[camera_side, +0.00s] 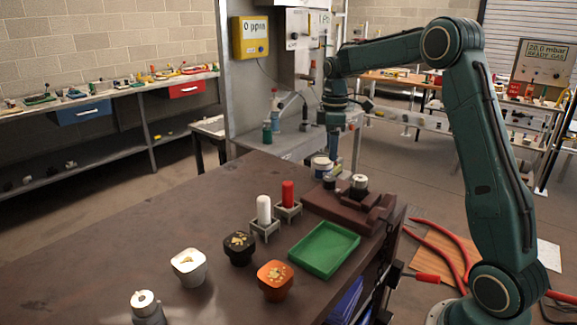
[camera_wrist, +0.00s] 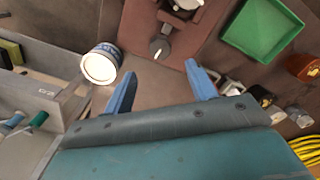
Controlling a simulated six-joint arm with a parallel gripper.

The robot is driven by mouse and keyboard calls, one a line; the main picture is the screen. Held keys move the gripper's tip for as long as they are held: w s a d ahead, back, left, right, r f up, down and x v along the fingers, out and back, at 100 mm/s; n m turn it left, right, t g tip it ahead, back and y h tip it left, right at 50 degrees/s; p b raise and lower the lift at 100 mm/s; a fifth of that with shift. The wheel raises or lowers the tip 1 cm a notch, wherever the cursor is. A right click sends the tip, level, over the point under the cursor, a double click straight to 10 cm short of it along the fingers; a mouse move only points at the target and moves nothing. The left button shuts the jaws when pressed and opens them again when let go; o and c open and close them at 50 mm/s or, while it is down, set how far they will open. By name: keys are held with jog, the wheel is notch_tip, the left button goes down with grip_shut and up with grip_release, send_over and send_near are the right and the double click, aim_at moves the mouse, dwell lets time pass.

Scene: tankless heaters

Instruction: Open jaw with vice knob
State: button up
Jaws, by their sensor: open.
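The brown vice (camera_side: 345,207) sits on the dark workbench, at the end near my arm. A small grey knob (camera_side: 329,183) shows at its far left end. In the wrist view the vice (camera_wrist: 140,25) is at the top centre, with the round-ended knob (camera_wrist: 160,48) on its near side. A metal cylindrical part (camera_side: 359,184) stands on the vice. My gripper (camera_side: 343,170) is above the knob end, pointing down. In the wrist view my gripper (camera_wrist: 161,66) has its blue fingers spread and empty, the knob lying just beyond the gap between the tips. The jaw gap is hard to see.
A labelled white can (camera_wrist: 99,67) stands close to the left finger; it also shows in the side view (camera_side: 321,166). A green tray (camera_side: 324,250) lies beside the vice. White (camera_side: 264,209) and red (camera_side: 288,194) cylinders stand in holders nearby. Several cups occupy the front bench.

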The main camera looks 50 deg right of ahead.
notch_tip(320, 180, up, 5)
jog(key=shift+f, duration=0.2)
dwell(0.4)
jog(key=s+a+r+m+t, duration=0.1)
jog(key=s+a+r+m, duration=0.15)
jog(key=s+a, duration=0.4)
jog(key=s+a+r+m+t, duration=0.1)
jog(key=s+a+r+t, duration=0.1)
jog(key=s+a+r, duration=0.35)
jog(key=s+a+f+m+t, duration=0.1)
jog(key=s+a+f+m, duration=0.1)
jog(key=s, duration=0.5)
jog(key=s+a+f+m+t, duration=0.1)
jog(key=s+a+f+m, duration=0.1)
jog(key=s+a+f, duration=0.3)
jog(key=s+a, duration=0.2)
jog(key=shift+s+a+f+t, duration=0.25)
jog(key=shift+s+f+t, duration=0.05)
jog(key=shift+s, duration=0.1)
